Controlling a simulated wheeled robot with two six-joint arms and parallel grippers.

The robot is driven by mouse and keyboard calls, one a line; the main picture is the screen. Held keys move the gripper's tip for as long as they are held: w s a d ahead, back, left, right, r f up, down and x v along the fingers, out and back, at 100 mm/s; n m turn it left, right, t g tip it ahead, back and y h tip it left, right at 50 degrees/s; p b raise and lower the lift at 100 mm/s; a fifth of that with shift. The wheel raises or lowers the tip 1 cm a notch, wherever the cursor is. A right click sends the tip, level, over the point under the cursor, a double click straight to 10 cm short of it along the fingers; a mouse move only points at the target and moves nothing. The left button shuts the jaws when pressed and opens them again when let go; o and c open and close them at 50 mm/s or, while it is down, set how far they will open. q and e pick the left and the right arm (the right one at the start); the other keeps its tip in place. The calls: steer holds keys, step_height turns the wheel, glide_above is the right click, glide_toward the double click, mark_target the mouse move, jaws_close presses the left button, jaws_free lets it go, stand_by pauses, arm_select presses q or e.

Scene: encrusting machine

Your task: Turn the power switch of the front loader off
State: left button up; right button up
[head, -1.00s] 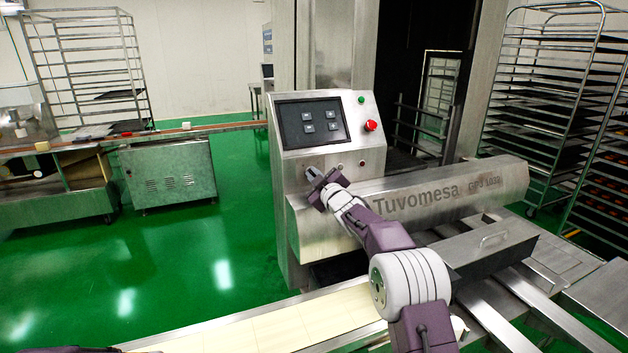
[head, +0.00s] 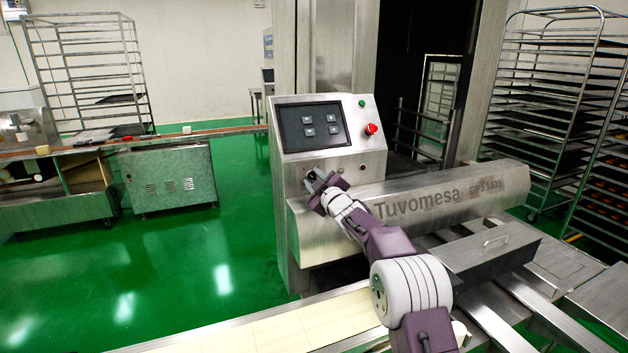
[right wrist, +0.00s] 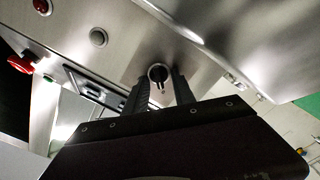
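The front loader is the steel Tuvomesa machine (head: 408,208) with a sloped control panel. Its power switch (right wrist: 158,73) shows in the right wrist view as a round dark knob with a small lever on the steel face. In the head view the switch (head: 311,174) is small and partly covered by my gripper. My right gripper (head: 318,179) is at the lower left of the panel. In the right wrist view its two fingers (right wrist: 159,88) are apart, one on each side of the switch; I cannot tell whether they touch it. My left gripper is not in view.
The panel carries a screen (head: 313,127), a red emergency button (head: 371,129) and a green button (head: 362,103). A pale conveyor belt (head: 290,328) runs below my right arm. Tray racks stand at left (head: 88,70) and right (head: 540,100). Green floor is open at left.

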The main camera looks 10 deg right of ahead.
steer(key=shift+s, duration=0.25)
steer(key=s+d+b, duration=0.1)
steer(key=s+b, duration=0.1)
steer(key=s, duration=0.6)
steer(key=shift+s+d+b, duration=0.25)
steer(key=shift+d+b, duration=0.1)
steer(key=shift+d, duration=0.05)
